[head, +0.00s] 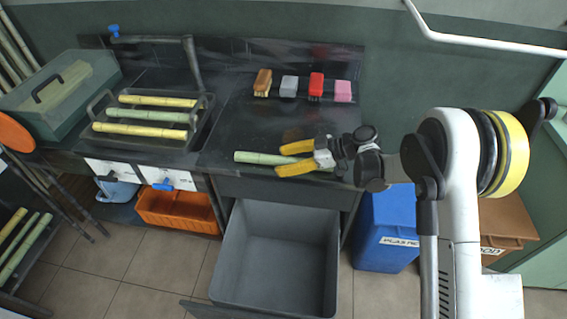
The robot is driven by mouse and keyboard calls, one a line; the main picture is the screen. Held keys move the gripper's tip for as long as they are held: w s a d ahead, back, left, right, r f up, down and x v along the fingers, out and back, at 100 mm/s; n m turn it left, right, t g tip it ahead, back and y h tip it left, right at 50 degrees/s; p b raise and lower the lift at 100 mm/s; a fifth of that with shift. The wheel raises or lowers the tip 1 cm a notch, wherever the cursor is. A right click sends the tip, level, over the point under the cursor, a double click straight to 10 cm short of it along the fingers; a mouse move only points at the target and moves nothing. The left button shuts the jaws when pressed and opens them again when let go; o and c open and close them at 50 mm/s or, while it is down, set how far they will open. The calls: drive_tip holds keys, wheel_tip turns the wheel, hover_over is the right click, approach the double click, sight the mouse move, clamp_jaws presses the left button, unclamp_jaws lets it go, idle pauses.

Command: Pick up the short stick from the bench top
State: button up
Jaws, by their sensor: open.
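The short stick (259,158) is pale green and lies on the dark bench top (233,124) near its front edge, right of the sink. My gripper (280,160) is open, with yellow fingertips at the right part of the stick. The fingers seem to lie on either side of the stick in the picture. I cannot tell whether they touch it or are above it. The stick's right end is partly hidden by my gripper.
A rack (190,140) with several yellow and green sticks sits in the sink area. Several brushes (316,86) line the back of the bench. A grey open bin (277,281) is below the front edge. A blue bin (387,228) stands to its right.

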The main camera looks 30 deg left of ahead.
clamp_jaws()
drive_tip(key=shift+r, duration=0.1)
